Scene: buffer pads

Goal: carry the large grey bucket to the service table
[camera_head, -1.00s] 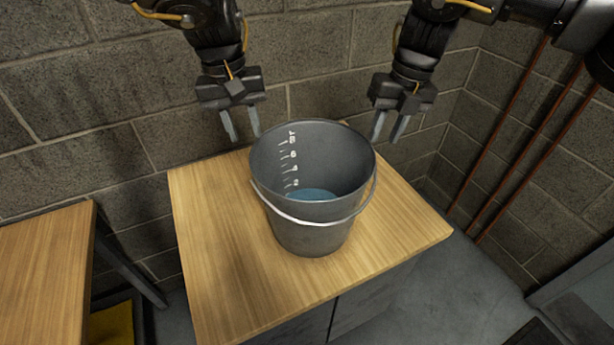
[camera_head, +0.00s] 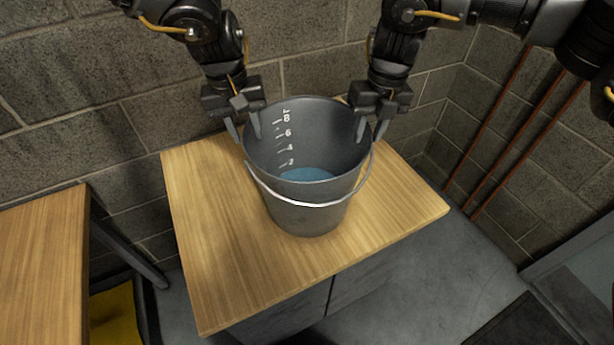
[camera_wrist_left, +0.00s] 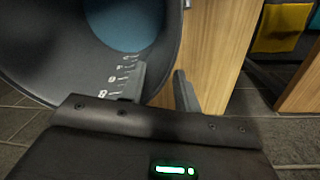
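The large grey bucket (camera_head: 312,215) stands upright on a wooden-topped cabinet (camera_head: 215,285). It has blue liquid inside, white marks on its inner wall, and a pale handle hanging down over its front. My left gripper (camera_head: 244,130) is at the left rim, open, with one finger inside the bucket and one outside. The left wrist view shows the bucket wall (camera_wrist_left: 40,65) between its fingers (camera_wrist_left: 160,92), with a gap to the outer finger. My right gripper (camera_head: 371,131) is at the right rim, fingers apart, seemingly one on each side of the wall.
Another wooden table (camera_head: 40,270) stands at the left, apart from the cabinet; I cannot tell whether it is the service table. A yellow item (camera_head: 115,315) lies low beside it. A block wall (camera_head: 70,100) is close behind. Copper pipes (camera_head: 515,125) run at the right.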

